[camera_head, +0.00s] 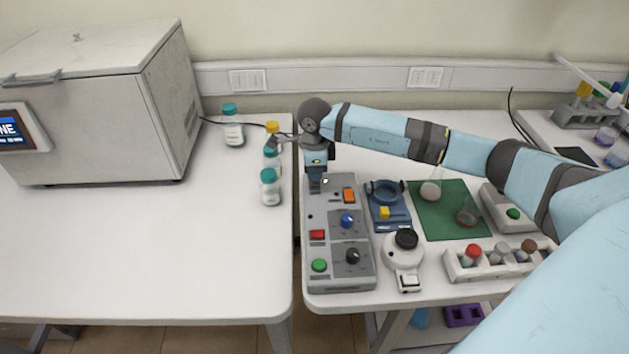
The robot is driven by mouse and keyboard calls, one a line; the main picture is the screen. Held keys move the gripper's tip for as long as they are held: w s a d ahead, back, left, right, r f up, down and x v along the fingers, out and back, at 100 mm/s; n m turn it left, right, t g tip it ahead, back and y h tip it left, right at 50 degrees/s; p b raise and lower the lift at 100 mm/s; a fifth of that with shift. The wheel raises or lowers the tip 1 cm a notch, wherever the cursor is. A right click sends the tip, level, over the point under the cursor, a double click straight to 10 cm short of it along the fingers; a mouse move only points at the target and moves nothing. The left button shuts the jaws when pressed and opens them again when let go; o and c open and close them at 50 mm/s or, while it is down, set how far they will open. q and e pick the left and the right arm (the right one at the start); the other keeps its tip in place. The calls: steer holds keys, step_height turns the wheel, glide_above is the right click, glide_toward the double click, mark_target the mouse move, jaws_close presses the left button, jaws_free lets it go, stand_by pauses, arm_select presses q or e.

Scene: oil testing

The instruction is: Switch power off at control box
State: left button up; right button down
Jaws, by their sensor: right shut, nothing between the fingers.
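The control box (335,262) is a grey panel lying on the right table near its left edge. It carries an orange switch (349,195), a blue knob (347,220), a red button (317,234), a black knob (352,256) and a green button (319,265). My right gripper (316,188) is shut and empty. It points down at the far end of the control box, just left of the orange switch. I cannot tell whether its fingertips touch the panel. My left gripper is not in view.
Several bottles (270,188) stand on the left table near the gap between the tables. A grey machine (100,110) stands at the left. Right of the control box are a blue device (388,215), a white device (403,250), a green mat (438,225) with flasks, and a bottle rack (497,262).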

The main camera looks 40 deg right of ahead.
mark_target(315, 184)
steer(key=shift+f+b, duration=1)
steer(key=shift+f, duration=0.3)
stand_by(0.9)
steer(key=shift+r, duration=0.15)
steer(key=shift+r+p, duration=1.7)
steer(key=shift+r, duration=1.7)
